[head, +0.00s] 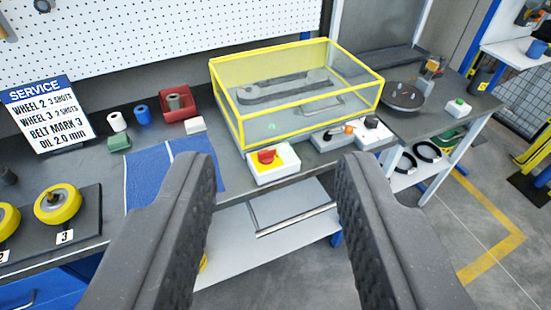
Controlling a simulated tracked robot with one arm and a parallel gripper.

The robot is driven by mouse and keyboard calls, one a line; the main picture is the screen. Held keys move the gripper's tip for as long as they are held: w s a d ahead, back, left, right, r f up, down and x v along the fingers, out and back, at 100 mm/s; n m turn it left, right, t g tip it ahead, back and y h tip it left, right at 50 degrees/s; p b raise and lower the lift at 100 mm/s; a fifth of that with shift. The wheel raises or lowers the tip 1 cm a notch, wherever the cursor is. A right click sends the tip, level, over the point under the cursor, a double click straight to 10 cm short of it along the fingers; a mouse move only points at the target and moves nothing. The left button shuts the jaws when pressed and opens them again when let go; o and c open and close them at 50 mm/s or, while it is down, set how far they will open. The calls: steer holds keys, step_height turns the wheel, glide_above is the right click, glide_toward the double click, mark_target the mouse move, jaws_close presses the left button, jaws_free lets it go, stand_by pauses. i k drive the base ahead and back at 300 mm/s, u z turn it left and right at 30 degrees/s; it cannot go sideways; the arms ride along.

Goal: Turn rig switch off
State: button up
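A white box with a yellow face and a red rotary knob, apparently the rig switch (267,157), sits at the bench's front edge, before a yellow-framed clear guard (301,86). The guard covers a belt on wheels. My gripper (276,168) is open and empty, its two dark fingers wide apart in the foreground. The switch shows in the gap between the fingertips, farther off and not touched. The exact setting of the knob is too small to read.
Right of the switch are a grey box with an orange knob (348,129) and a white box with a black knob (371,122). A green button box (458,107) and round plate (404,97) stand farther right. A blue cloth (172,178) and yellow wheels (58,204) lie left.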

mark_target(266, 157)
steer(key=z, duration=0.25)
steer(key=i, duration=1.05)
steer(key=z, duration=0.1)
